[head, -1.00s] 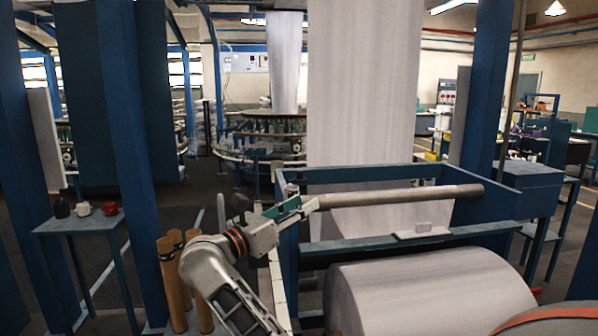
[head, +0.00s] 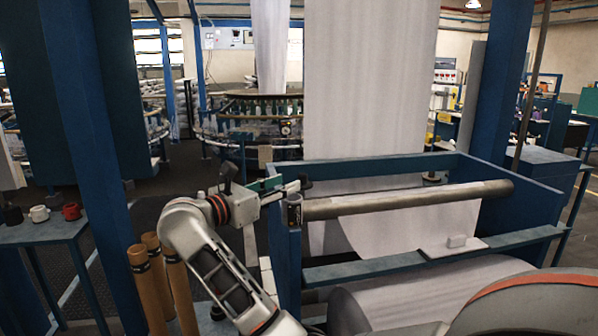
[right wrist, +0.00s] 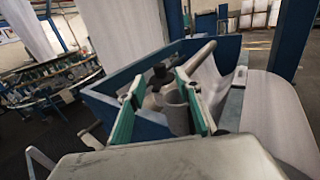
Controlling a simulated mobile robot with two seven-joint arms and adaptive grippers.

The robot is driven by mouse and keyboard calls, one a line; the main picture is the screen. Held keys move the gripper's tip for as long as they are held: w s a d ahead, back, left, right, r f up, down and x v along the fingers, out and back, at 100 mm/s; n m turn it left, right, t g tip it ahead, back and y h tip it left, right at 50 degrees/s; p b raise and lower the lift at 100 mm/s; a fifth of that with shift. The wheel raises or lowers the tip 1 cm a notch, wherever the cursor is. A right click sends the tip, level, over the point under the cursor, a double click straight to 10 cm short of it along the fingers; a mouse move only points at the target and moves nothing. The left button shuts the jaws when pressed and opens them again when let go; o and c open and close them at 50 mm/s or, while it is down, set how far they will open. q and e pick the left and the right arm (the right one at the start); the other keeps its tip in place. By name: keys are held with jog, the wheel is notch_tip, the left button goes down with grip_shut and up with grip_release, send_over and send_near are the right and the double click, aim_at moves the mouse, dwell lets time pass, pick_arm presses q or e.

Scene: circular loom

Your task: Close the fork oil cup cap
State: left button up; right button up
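The oil cup (head: 294,214) is a small grey cylinder at the near left corner of the blue roller frame. A dark cap (head: 306,183) shows just above and behind it. In the right wrist view the cup (right wrist: 178,110) stands between the two green fingers, nearer the right one. The dark cap (right wrist: 160,76) is beyond it, raised off the cup's top; any hinge is unclear. My right gripper (head: 284,186) points right, close to the cup and cap. Its fingers (right wrist: 160,108) are spread and hold nothing. My left gripper is not in view.
The blue frame (head: 370,258) carries a grey roller (head: 410,200) and white fabric (head: 364,90). A large fabric roll (head: 400,290) lies in front. Blue posts (head: 90,150) and brown tubes (head: 150,290) stand left. A small table (head: 40,233) holds several little pots.

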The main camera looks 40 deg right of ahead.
aim_at(299, 178)
jog(key=shift+w+d+r, duration=0.1)
jog(key=shift+w+d, duration=0.05)
jog(key=shift+d, duration=0.35)
jog(key=d, duration=0.6)
jog(key=shift+w+d, duration=0.3)
jog(key=shift+d, duration=0.1)
grip_shut()
